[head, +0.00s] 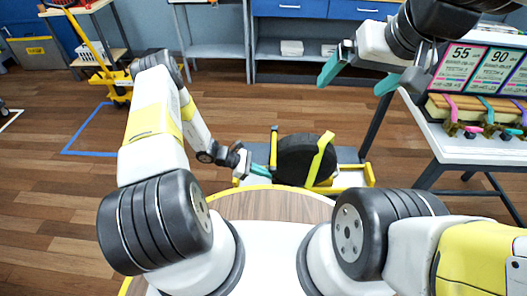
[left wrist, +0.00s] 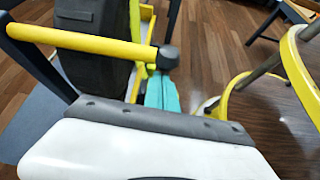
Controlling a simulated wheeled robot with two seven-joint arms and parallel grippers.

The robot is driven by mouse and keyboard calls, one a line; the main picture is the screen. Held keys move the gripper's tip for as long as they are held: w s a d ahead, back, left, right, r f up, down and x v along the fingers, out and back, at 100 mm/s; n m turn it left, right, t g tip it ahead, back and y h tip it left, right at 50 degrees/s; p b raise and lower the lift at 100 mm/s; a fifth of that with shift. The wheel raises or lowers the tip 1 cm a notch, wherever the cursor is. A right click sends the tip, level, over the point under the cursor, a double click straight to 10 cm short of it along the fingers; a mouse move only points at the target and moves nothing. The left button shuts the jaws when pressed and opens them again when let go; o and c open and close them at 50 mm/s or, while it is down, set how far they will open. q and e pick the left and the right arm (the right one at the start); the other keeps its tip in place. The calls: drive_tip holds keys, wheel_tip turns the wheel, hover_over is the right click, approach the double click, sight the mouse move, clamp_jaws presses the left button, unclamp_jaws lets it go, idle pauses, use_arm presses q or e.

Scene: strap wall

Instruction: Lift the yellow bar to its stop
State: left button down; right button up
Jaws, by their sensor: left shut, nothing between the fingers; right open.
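A yellow bar (head: 273,148) stands beside a dark rounded pad (head: 297,160) in the head view. In the left wrist view a yellow bar (left wrist: 90,44) with a dark end cap crosses in front of the dark pad (left wrist: 90,75); I take it for the same bar. My left gripper (head: 262,171) is shut and empty, low beside the bar. Its teal fingers (left wrist: 160,93) show together just under the end cap; I cannot tell if they touch. My right gripper (head: 358,77) is open and empty, high and away from the bar.
A second yellow bar (head: 320,158) crosses the pad's right side. A yellow frame (head: 345,180) lies low around it. A white table (head: 470,150) with signs and straps stands at right. Blue drawers (head: 290,8) stand at the back. Wood floor is open at left.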

use_arm(q)
drive_tip(key=shift+r, duration=0.25)
